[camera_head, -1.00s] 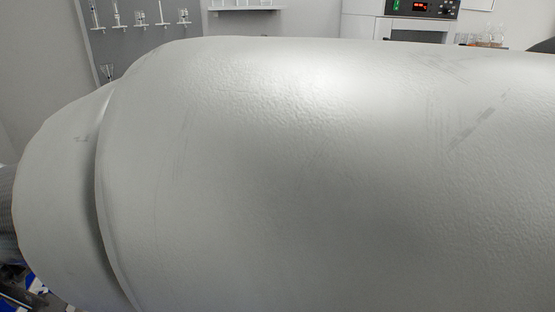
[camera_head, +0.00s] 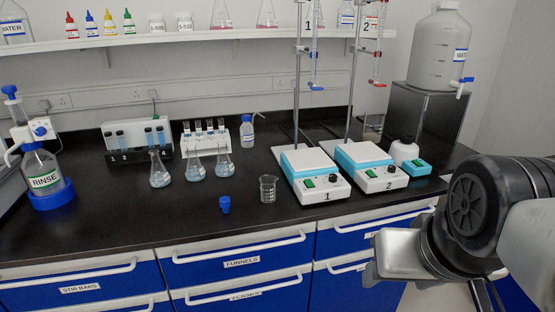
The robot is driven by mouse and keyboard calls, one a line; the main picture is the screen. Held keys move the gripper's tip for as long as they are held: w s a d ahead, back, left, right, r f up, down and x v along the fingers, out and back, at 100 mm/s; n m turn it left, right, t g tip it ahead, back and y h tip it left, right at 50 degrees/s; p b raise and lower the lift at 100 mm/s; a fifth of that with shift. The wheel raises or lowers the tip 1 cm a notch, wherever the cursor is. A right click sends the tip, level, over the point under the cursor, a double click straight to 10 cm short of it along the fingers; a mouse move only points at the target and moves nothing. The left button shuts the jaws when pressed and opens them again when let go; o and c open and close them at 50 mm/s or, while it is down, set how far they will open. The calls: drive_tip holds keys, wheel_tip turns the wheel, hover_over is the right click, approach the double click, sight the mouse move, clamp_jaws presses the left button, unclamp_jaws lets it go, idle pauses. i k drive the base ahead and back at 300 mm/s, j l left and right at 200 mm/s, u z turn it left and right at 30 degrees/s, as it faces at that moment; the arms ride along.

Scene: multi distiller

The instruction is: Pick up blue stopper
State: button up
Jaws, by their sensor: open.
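The blue stopper (camera_head: 225,204) stands on the black bench top near its front edge, left of a small glass beaker (camera_head: 268,188). Nothing touches it. My gripper (camera_head: 374,268) is at the lower right, in front of the drawers and well to the right of the stopper. It is open and seen from the side, so its fingers show poorly.
Several flasks (camera_head: 195,168) and a tube rack (camera_head: 207,140) stand behind the stopper. Two stirrer units with burettes, unit 1 (camera_head: 318,188) and unit 2 (camera_head: 375,177), stand to the right. The bench front around the stopper is clear.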

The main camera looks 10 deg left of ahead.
sight(224, 201)
drive_tip(key=u, duration=1.05)
